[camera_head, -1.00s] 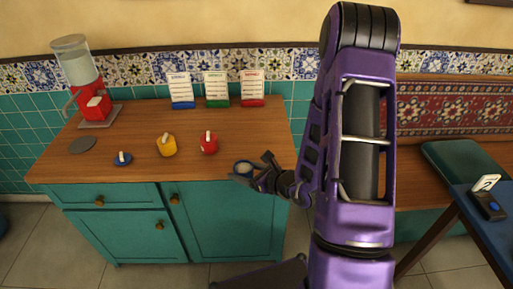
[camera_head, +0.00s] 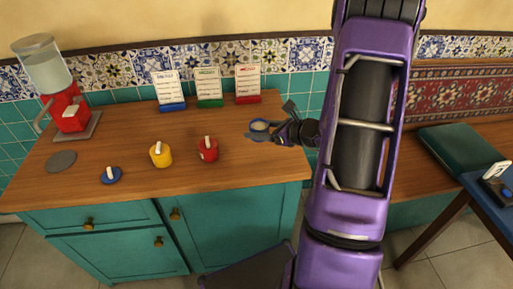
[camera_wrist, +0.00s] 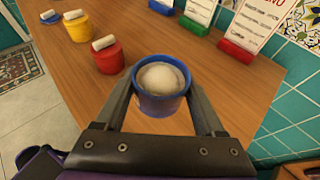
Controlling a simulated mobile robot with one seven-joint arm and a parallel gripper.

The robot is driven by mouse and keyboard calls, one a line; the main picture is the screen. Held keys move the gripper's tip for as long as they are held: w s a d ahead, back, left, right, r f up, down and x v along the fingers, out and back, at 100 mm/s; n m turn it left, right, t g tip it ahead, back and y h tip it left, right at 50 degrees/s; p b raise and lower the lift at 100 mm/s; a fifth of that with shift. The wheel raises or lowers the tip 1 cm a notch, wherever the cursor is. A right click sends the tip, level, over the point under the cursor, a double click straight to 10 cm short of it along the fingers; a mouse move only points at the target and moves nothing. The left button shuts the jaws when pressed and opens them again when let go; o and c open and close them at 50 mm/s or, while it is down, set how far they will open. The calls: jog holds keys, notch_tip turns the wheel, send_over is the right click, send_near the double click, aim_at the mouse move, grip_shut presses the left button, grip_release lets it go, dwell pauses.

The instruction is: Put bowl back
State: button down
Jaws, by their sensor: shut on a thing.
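My gripper (camera_head: 268,133) is shut on a small blue bowl (camera_head: 259,125), near the right end of the wooden counter. In the wrist view the bowl (camera_wrist: 161,103) is upright between the two fingers and holds a pale, whitish content. I cannot tell whether its base touches the counter. To its left on the counter stand a red pot (camera_head: 208,151), a yellow pot (camera_head: 160,155) and a low blue piece (camera_head: 111,176), each with a white piece on top. A flat grey disc (camera_head: 61,162) lies at the far left.
Three cards in blue (camera_head: 170,91), green (camera_head: 208,88) and red (camera_head: 248,84) stands line the back of the counter (camera_head: 130,130). A red dispenser (camera_head: 66,100) with a clear tank stands at the back left. The counter's front right is clear.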

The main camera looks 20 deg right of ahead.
aim_at(259, 152)
jog(key=shift+f+b, duration=0.4)
jog(key=shift+f, duration=2.8)
jog(key=shift+f+b, duration=0.25)
jog(key=shift+b, duration=0.05)
grip_release()
jog(key=shift+r, duration=0.1)
jog(key=shift+r+p, duration=0.25)
jog(key=shift+p, duration=0.15)
jog(key=v, duration=1.2)
jog(key=shift+f+p, duration=0.15)
jog(key=shift+p, duration=0.25)
